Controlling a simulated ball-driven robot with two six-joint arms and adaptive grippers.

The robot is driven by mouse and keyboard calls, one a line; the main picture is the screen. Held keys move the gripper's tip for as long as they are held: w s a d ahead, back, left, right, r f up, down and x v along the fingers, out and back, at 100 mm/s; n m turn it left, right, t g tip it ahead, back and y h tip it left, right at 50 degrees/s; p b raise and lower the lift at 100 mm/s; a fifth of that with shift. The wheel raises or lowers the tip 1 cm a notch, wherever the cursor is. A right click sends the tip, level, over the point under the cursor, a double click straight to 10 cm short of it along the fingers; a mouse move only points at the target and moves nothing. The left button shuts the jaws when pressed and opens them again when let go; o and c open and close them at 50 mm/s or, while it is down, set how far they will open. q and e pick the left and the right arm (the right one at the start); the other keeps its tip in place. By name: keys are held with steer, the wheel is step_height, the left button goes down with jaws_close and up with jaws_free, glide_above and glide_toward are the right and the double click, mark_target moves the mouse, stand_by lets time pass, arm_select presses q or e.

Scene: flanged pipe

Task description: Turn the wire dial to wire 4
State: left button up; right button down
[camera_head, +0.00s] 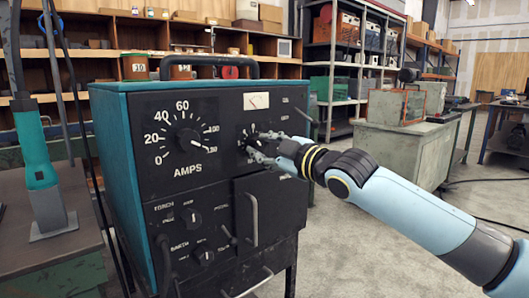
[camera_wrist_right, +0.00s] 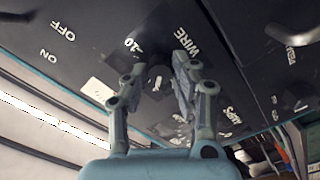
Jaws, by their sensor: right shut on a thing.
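The wire dial (camera_head: 246,139) is a small black knob on the black front panel of a teal machine (camera_head: 122,140), to the right of the large AMPS dial (camera_head: 188,138). My right gripper (camera_head: 256,143) reaches it from the right and is shut on it. In the right wrist view, the two grey fingers (camera_wrist_right: 155,90) stand on either side of the dark dial (camera_wrist_right: 157,76), with the words WIRE and 10 printed near it. The fingers hide part of the dial and its scale, and I cannot read the number it points to. My left gripper is not in view.
Below the dial, a vertical handle (camera_head: 253,220) sticks out from a panel door. Smaller TORCH and lower knobs (camera_head: 191,217) sit at the lower left. A light meter (camera_head: 257,101) is above the dial. A grey-green cabinet (camera_head: 398,150) stands behind on the right, with open floor before it.

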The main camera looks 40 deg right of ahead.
steer(key=shift+f+n, duration=0.1)
steer(key=shift+n, duration=0.3)
steer(key=c, duration=1.1)
jaws_free()
steer(key=shift+o, duration=0.2)
steer(key=s, duration=1.2)
steer(key=shift+d, duration=0.45)
